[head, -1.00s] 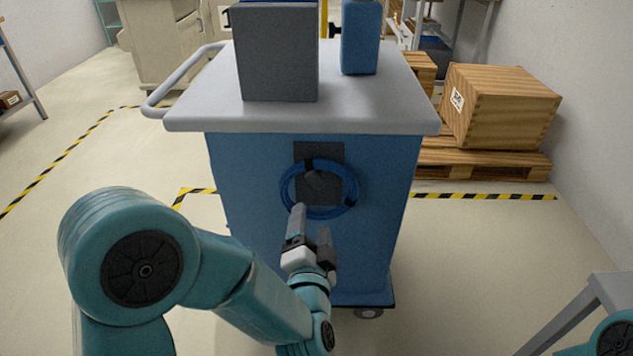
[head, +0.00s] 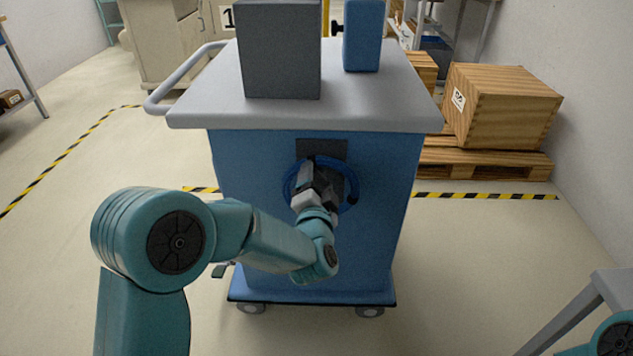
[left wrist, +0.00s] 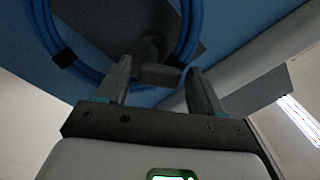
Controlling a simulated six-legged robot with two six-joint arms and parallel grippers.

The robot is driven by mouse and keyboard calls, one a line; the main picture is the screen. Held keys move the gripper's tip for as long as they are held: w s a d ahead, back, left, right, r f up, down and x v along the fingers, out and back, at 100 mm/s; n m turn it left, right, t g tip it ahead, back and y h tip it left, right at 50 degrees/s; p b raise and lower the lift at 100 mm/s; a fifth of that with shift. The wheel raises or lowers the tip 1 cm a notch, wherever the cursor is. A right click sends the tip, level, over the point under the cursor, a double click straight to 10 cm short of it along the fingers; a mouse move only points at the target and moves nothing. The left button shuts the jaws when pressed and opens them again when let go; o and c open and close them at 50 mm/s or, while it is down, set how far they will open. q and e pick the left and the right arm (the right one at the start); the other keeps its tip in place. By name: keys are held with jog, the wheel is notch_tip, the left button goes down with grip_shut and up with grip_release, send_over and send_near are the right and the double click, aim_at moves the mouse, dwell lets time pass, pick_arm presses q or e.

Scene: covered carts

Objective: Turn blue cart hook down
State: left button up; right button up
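The blue cart (head: 380,215) stands ahead with its panel facing me. A dark square plate (head: 335,150) on that panel has a coiled blue cable (head: 291,180) hanging in front of it. My left gripper (head: 320,178) is in front of the coil and covers its middle. In the left wrist view, my left gripper (left wrist: 158,84) is open, with its fingers apart. The dark hook (left wrist: 150,64) lies between them, nearer the left finger, inside the coil (left wrist: 189,30). Whether a finger touches it is hard to tell. My right gripper is out of view.
The cart's grey top (head: 210,100) overhangs the panel and carries a grey box (head: 280,55) and a blue box (head: 362,38). A wooden crate (head: 505,105) on a pallet (head: 480,160) stands right. A grey metal frame (head: 590,305) is at lower right.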

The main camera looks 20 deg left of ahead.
pick_arm(q)
jog(key=c, duration=0.8)
jog(key=shift+o, duration=0.2)
jog(key=shift+f, duration=0.1)
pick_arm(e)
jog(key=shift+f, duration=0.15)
pick_arm(q)
jog(key=shift+w+d+f+n+b, duration=0.15)
jog(key=shift+f+n+b, duration=0.15)
jog(key=shift+n+b, duration=3.8)
jog(key=shift+s+d+f+n+b, duration=0.1)
jog(key=shift+d+f+n+b, duration=0.2)
jog(key=shift+n+b, duration=3.85)
jog(key=shift+w+d+f+n+b, duration=0.1)
jog(key=shift+f+n+b, duration=0.25)
jog(key=shift+n+b, duration=3.75)
pick_arm(e)
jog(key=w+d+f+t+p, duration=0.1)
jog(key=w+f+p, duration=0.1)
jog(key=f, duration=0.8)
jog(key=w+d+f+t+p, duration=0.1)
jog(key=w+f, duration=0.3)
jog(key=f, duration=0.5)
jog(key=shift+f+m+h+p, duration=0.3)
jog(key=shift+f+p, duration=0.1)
jog(key=shift+p, duration=0.05)
pick_arm(q)
jog(key=n, duration=0.4)
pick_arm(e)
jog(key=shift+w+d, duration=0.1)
